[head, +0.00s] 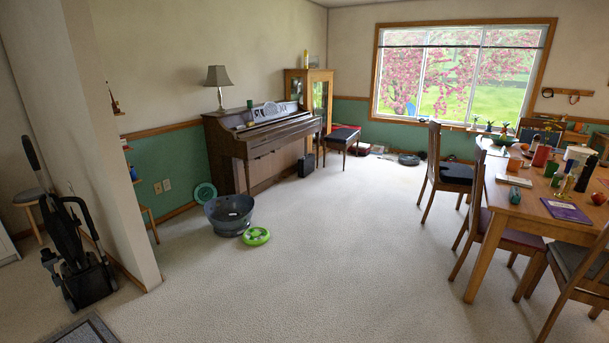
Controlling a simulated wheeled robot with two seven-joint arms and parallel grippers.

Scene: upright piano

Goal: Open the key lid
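The upright piano (262,137) stands against the left wall, across the room from me. Neither of my grippers is in view.
A grey tub (229,214) and a green disc (256,236) lie on the carpet before the piano. A dining table (540,206) with chairs fills the right. The middle carpet is clear. A vacuum cleaner (75,245) stands left.

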